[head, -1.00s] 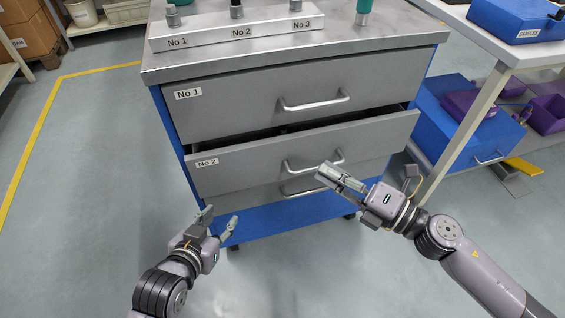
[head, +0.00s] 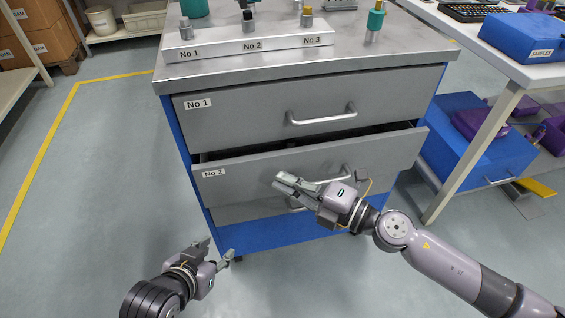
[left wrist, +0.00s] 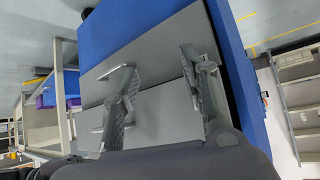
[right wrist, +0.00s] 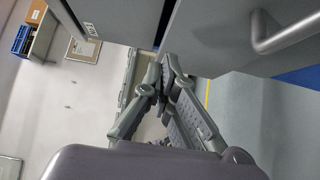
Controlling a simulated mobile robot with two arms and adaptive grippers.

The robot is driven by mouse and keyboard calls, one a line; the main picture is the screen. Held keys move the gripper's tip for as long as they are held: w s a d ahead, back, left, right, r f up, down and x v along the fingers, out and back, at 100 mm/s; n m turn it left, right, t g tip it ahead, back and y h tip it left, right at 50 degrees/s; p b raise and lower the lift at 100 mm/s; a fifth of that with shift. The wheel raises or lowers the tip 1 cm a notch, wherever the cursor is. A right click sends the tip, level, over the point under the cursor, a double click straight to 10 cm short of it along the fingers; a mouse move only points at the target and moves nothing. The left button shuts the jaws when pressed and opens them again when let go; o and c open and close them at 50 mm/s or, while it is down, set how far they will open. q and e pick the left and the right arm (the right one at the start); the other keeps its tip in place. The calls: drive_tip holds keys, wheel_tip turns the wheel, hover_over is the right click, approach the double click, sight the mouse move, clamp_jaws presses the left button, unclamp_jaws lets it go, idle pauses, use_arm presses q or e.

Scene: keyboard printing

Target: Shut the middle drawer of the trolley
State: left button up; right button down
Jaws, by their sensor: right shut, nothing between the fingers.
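The trolley (head: 177,130) is blue with grey drawers. Its middle drawer (head: 235,178), labelled No 2, stands partly pulled out, with a dark gap above its front. Its bar handle is partly hidden behind my right gripper (head: 279,182). That gripper is shut and empty, in front of the middle drawer's face, left of the handle; whether it touches cannot be told. In the right wrist view its fingertips (right wrist: 168,72) are close to a drawer front, with a handle (right wrist: 290,35) at the right. My left gripper (head: 222,250) is open and empty, low before the trolley; its fingers show apart in the left wrist view (left wrist: 158,70).
The top drawer (head: 255,118), labelled No 1, is closed. A rack (head: 210,50) with labelled positions stands on the trolley top. A white table (head: 470,45) and a blue box (head: 455,140) are at the right. The floor (head: 100,180) at left is clear.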

sight(279, 154)
use_arm(q)
drive_tip(key=shift+w+d+r+t+h+b, duration=0.15)
drive_tip(key=shift+w+d+r+t+b, duration=0.15)
drive_tip(key=shift+w+r+t, duration=0.3)
drive_tip(key=shift+w+d+r+t+h+b, duration=0.2)
drive_tip(key=shift+w+r+t, duration=0.25)
drive_tip(key=shift+w+r, duration=0.3)
drive_tip(key=shift+w+d+r+t+h+b, duration=0.1)
drive_tip(key=shift+w+d+r+t+b, duration=0.1)
drive_tip(key=shift+w+d+r+t, duration=0.3)
use_arm(e)
drive_tip(key=shift+w+a, duration=0.25)
drive_tip(key=shift+w, duration=0.4)
drive_tip(key=shift+w+a, duration=0.2)
drive_tip(key=shift+w, duration=0.45)
drive_tip(key=shift+w+a, duration=0.25)
drive_tip(key=shift+w, duration=0.4)
use_arm(q)
drive_tip(key=shift+w+a+r, duration=0.1)
drive_tip(key=shift+a+r, duration=0.05)
